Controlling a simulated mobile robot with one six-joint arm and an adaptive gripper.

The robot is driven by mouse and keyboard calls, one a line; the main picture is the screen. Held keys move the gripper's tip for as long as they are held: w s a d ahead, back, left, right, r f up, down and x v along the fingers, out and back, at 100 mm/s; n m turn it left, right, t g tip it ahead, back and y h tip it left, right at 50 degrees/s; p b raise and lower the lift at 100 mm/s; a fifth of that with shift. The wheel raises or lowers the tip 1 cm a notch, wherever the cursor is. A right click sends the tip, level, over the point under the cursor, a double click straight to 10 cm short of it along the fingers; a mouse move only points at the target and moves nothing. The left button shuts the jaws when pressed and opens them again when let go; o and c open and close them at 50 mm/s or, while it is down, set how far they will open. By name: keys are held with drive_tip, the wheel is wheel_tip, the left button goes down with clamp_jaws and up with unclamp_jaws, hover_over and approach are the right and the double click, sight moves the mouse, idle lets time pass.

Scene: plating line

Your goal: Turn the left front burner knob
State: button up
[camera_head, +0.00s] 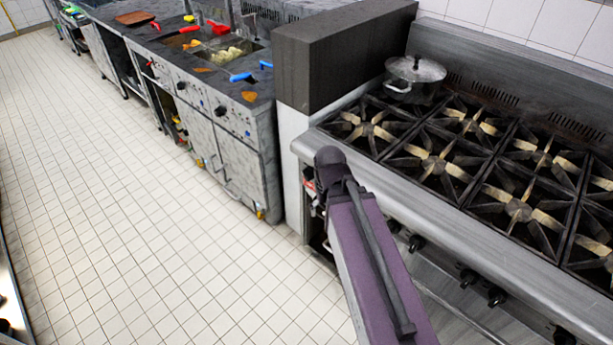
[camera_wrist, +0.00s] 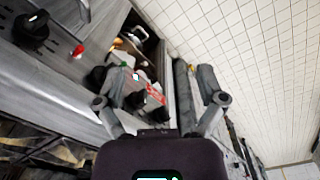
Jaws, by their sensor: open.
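The stove's front edge (camera_head: 440,215) carries several black knobs below it. A pair of knobs (camera_head: 417,243) shows just right of my purple arm, another pair (camera_head: 497,296) lies further right. In the wrist view, a black knob (camera_wrist: 31,30) is at the upper left, and several dark knobs (camera_wrist: 97,78) run in a slanting row toward the gripper. My gripper (camera_wrist: 162,104) is open, its two fingers spread. Dark knobs show between and beside the fingers; contact cannot be told. In the head view the gripper is hidden. Which knob is the left front one is unclear.
A lidded pot (camera_head: 414,72) stands on the back left burner. A dark block (camera_head: 340,55) stands beside the stove. A counter with fryer basins (camera_head: 222,160) is further left. The tiled floor (camera_head: 150,220) is clear. A small red part (camera_wrist: 78,50) shows near the knobs.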

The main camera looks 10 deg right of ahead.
drive_tip(key=w+d+f+n+t+h+b, duration=0.1)
drive_tip(key=w+f+n+h+b, duration=0.3)
drive_tip(key=f+b, duration=0.45)
drive_tip(key=n+t+h+b, duration=1)
drive_tip(key=n+b, duration=0.2)
drive_tip(key=b, duration=1.3)
approach(307, 175)
drive_tip(key=s+a, duration=0.1)
drive_tip(key=a, duration=0.2)
drive_tip(key=shift+a+f, duration=0.15)
drive_tip(key=shift+f, duration=0.25)
drive_tip(key=x, duration=1.4)
drive_tip(key=shift+s, duration=0.25)
